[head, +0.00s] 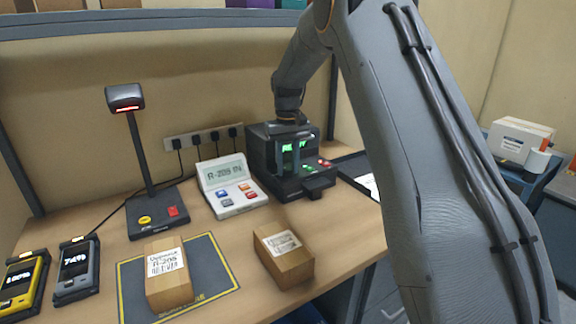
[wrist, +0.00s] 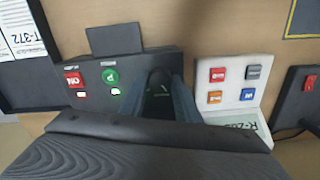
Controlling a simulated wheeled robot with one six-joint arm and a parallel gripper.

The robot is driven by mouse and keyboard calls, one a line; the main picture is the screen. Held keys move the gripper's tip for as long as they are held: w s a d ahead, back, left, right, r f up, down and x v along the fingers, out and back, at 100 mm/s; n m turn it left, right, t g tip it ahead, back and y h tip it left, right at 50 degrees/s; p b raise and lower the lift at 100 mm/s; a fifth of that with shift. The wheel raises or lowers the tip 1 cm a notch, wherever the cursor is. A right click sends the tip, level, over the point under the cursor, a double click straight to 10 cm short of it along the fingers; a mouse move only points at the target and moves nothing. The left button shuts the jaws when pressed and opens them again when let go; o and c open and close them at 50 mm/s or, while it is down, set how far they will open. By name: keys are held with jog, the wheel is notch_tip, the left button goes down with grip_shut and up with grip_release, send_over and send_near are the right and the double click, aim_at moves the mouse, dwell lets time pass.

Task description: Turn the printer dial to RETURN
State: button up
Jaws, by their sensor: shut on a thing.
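The black label printer (head: 262,158) stands at the back right of the desk, with a green-lit display (head: 302,144) partly covered by my gripper. In the wrist view its dark panel (wrist: 132,72) carries a red button (wrist: 73,80) and a green button (wrist: 110,75). My gripper (wrist: 159,78) points down at the panel, beside these buttons, with its fingers closed on the dark dial (wrist: 159,101). My fingers and wrist hide most of the dial, and I cannot read its markings or setting.
A white console (head: 232,187) with coloured buttons stands left of the printer. A scanner on a stand (head: 150,175) is farther left. Two boxes, one on a mat (head: 207,252) and one beside it (head: 284,258), lie in front.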

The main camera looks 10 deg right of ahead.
aim_at(287, 168)
jog(key=m, duration=0.5)
jog(key=shift+m, duration=0.4)
jog(key=shift+r, duration=0.1)
jog(key=shift+w, duration=0.1)
jog(key=o, duration=1)
jog(key=shift+o, duration=0.2)
jog(key=shift+r+b, duration=0.85)
jog(key=shift+r, duration=3)
